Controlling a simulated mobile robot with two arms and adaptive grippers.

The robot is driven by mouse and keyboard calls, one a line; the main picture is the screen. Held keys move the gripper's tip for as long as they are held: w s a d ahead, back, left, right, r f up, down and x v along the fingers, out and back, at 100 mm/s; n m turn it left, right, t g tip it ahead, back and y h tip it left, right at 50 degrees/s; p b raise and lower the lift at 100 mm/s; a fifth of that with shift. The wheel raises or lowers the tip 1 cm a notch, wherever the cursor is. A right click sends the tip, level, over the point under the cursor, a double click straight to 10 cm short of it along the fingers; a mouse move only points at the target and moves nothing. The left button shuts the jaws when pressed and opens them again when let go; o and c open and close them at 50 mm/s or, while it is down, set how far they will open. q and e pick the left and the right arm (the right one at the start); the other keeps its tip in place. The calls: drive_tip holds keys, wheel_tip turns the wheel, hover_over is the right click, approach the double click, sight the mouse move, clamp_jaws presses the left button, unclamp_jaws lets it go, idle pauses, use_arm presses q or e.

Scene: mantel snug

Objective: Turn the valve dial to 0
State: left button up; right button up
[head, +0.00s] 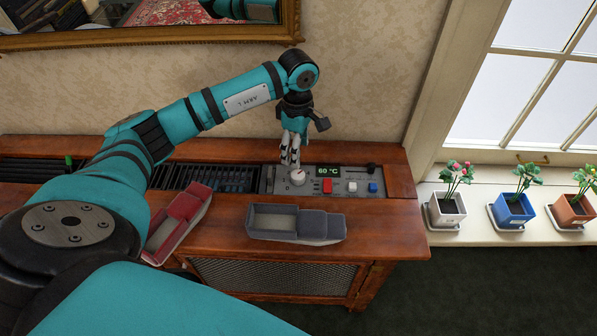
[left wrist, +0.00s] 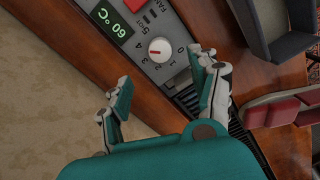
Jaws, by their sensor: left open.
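The valve dial (head: 297,178) is a round white knob on the grey control panel (head: 345,188) set in the wooden radiator cover. It shows larger in the left wrist view (left wrist: 161,50), with a red mark on its face pointing left in that picture and printed digits around it. I cannot tell surely which digit the mark meets. My left gripper (head: 290,156) hangs over the panel just above the dial. In the left wrist view its fingers (left wrist: 162,72) are open with nothing between them, apparently short of the knob. My right gripper is not in view.
The panel also has a display reading 60 °C (head: 328,171), a red switch (head: 327,186) and a blue button (head: 373,188). Potted plants stand on the windowsill (head: 470,235) at right.

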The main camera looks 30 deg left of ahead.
sight(298, 174)
use_arm(q)
wheel_tip(298, 174, down, 8)
drive_tip(key=shift+f, duration=0.8)
drive_tip(key=c, duration=1.1)
drive_tip(key=shift+c, duration=0.2)
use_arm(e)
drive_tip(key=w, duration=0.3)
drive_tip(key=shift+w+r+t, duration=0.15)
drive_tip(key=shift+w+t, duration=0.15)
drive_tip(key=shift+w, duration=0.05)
